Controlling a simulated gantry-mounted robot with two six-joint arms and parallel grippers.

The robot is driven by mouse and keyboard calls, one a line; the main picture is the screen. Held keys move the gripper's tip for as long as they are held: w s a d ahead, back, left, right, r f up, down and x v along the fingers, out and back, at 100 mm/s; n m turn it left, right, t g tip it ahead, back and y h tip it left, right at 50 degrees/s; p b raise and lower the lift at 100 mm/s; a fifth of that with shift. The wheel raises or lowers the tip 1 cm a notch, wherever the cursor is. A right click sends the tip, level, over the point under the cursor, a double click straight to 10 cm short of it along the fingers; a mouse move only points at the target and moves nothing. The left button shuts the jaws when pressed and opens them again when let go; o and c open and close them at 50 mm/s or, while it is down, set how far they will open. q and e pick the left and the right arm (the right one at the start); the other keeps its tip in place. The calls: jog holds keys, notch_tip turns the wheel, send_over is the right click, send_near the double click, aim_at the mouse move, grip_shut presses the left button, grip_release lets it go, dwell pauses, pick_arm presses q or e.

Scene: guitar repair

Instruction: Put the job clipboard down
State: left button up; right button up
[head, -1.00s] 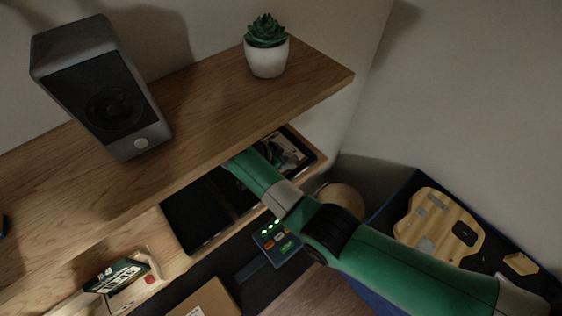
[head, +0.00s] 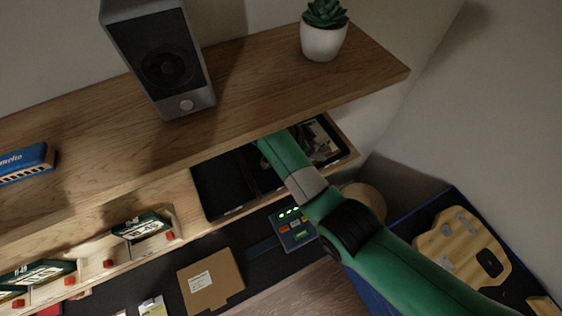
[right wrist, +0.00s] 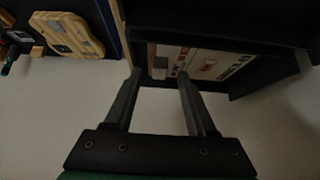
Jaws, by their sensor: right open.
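My right arm reaches in from the right in the head view, its far end (head: 272,150) over the dark tray under the shelf. The shelf edge hides the fingertips there. In the right wrist view my right gripper (right wrist: 160,75) is open, with nothing between its two fingers. Just beyond the fingertips is a pale printed sheet or board (right wrist: 205,64) with dark and red marks, inside a dark-walled compartment. It may be the job clipboard; I cannot tell for sure. My left gripper is not in view.
A wooden shelf (head: 235,95) overhangs the dark tray (head: 222,182), whose left compartment looks empty. A speaker (head: 165,62), potted plant (head: 323,38) and blue harmonica (head: 25,163) stand on the shelf. A cardboard box (head: 210,281) and guitar body (head: 455,245) lie lower.

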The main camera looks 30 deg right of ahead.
jog(key=a+b, duration=0.1)
jog(key=a, duration=0.2)
jog(key=a+b, duration=0.2)
jog(key=a, duration=0.2)
jog(key=w+a+b, duration=0.1)
jog(key=a+b, duration=0.1)
jog(key=a, duration=0.2)
jog(key=shift+a+r, duration=0.15)
jog(key=shift+a, duration=0.1)
jog(key=shift+a+r+b, duration=0.15)
jog(key=shift+a+b, duration=0.15)
jog(key=shift+a, duration=0.15)
jog(key=shift+s, duration=0.1)
